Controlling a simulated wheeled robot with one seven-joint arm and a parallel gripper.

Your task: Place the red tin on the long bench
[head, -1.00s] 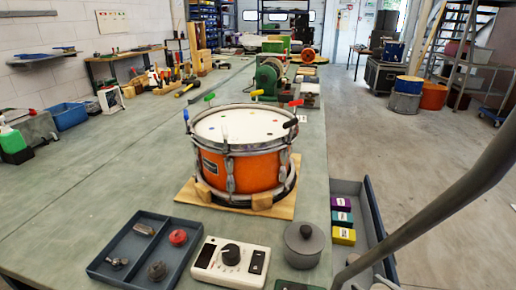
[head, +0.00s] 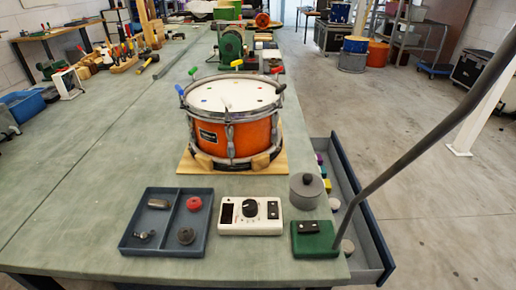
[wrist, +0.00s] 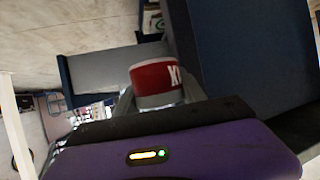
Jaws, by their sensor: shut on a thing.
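The red tin (wrist: 157,78) with white lettering shows in the wrist view, held between the two pale fingers of my gripper (wrist: 158,93). My gripper is shut on it, and its purple body fills the lower part of that view. The tin's lower part is pale; its far side is hidden. Neither tin nor gripper can be made out in the head view. The long bench (head: 90,185) is the grey-green surface running away from me in the head view.
An orange drum (head: 232,135) stands on a wooden board. In front are a divided tray (head: 167,222), a white control box (head: 250,216), a green box (head: 314,239) and a grey lidded pot (head: 306,190). An open drawer (head: 365,225) juts out at right.

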